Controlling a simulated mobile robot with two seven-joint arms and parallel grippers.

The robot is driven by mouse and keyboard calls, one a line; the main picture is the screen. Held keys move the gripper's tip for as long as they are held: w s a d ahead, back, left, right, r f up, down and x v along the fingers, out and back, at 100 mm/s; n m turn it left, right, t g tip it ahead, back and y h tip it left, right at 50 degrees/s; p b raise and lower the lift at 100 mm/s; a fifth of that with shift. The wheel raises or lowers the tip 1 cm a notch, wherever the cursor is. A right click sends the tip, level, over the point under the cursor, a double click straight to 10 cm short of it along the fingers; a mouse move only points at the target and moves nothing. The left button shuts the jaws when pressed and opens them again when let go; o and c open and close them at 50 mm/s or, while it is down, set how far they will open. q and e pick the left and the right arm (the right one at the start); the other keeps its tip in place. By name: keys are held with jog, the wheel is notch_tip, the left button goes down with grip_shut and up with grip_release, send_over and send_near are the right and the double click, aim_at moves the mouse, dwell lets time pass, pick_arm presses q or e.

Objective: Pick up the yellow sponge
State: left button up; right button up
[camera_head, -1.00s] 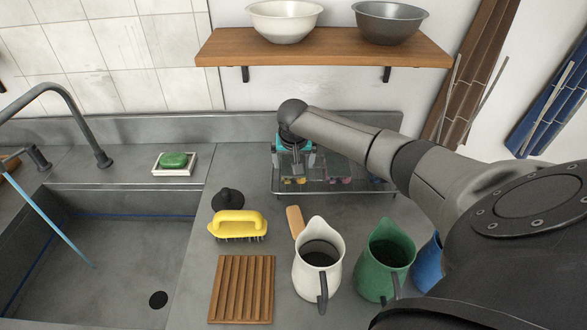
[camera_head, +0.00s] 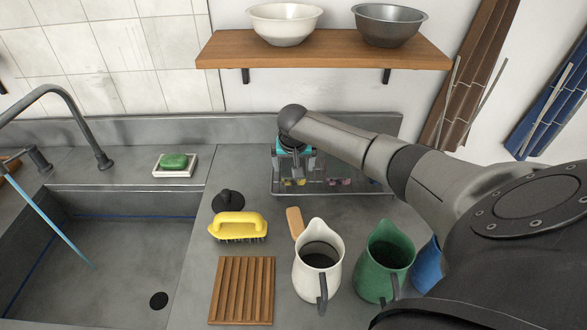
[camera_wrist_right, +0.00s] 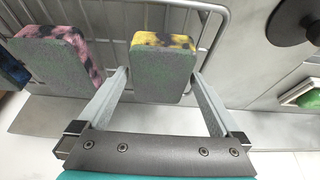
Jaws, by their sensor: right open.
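The yellow sponge (camera_wrist_right: 163,68), with a grey-green layer and dark stains, stands in the wire rack. In the right wrist view it lies between the two fingers of my right gripper (camera_wrist_right: 160,74), which is open, with gaps on both sides. In the head view my right gripper (camera_head: 294,172) points down at the left part of the rack, and only a small yellow bit of the sponge (camera_head: 287,182) shows. My left gripper is in neither view.
The wire rack (camera_head: 345,192) also holds a pink sponge (camera_wrist_right: 62,52) and a blue sponge (camera_wrist_right: 12,70). A yellow brush (camera_head: 237,223), a black knob-shaped thing (camera_head: 228,202), a white pitcher (camera_head: 319,275) and a green pitcher (camera_head: 381,272) stand in front.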

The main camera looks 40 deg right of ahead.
jog(key=shift+c, duration=0.2)
jog(key=c, duration=1.1)
